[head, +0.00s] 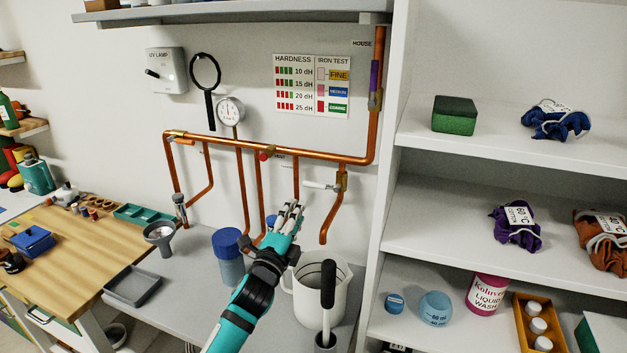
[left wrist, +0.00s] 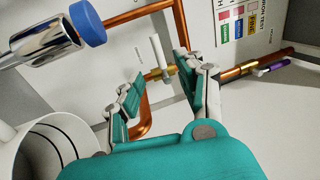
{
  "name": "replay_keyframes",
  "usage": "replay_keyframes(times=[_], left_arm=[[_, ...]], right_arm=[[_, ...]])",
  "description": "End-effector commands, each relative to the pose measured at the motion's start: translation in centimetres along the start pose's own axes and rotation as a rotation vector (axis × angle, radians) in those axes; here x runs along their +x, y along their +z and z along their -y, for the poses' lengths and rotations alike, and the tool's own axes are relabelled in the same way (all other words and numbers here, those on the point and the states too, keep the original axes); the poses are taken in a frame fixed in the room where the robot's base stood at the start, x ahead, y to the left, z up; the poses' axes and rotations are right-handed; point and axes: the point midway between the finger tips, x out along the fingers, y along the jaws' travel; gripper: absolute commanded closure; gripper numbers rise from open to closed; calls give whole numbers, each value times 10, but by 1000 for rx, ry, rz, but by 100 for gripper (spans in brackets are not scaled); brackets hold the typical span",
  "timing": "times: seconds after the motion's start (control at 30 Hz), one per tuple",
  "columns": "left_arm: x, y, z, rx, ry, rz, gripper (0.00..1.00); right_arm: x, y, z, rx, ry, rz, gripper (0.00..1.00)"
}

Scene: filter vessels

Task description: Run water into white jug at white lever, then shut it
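The white lever (head: 322,186) sits on a brass valve on the right copper drop pipe, pointing left, crosswise to the pipe. In the left wrist view the white lever (left wrist: 158,52) stands out between my fingertips, beyond them. My left gripper (head: 291,209) is open below and left of the lever; its fingers (left wrist: 161,70) are apart with nothing between them. The white jug (head: 336,297) stands upright on the counter, its mouth below the curved spout (head: 325,236). Its rim also shows in the left wrist view (left wrist: 22,150). No water stream is visible. My right gripper is out of view.
A black-handled brush (head: 328,285) stands in front of the jug. A blue-capped vessel (head: 230,268) stands left of my arm. A grey tray (head: 132,286) lies farther left. Shelves (head: 395,210) close off the right side. Copper pipes (head: 240,180) run along the wall.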

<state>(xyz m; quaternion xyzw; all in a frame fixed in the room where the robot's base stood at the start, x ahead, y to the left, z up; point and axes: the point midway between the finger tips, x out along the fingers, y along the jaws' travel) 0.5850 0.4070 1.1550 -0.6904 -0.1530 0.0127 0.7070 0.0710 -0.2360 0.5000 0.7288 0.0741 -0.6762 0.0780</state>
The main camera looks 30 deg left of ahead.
Motion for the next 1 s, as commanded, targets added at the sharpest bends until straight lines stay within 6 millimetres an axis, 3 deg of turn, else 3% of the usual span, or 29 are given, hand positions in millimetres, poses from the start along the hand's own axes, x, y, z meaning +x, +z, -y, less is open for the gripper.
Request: replay_keyframes(times=[0.17, 0.5, 0.7, 1.0], left_arm=[[43, 0, 4, -2, -2, 1, 62], [102, 0, 2, -1, 0, 1, 62], [116, 0, 0, -1, 0, 0, 62], [117, 0, 0, 0, 0, 0, 62]], right_arm=[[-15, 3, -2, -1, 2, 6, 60], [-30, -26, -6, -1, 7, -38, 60], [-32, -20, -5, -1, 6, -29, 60], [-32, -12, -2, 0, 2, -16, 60]])
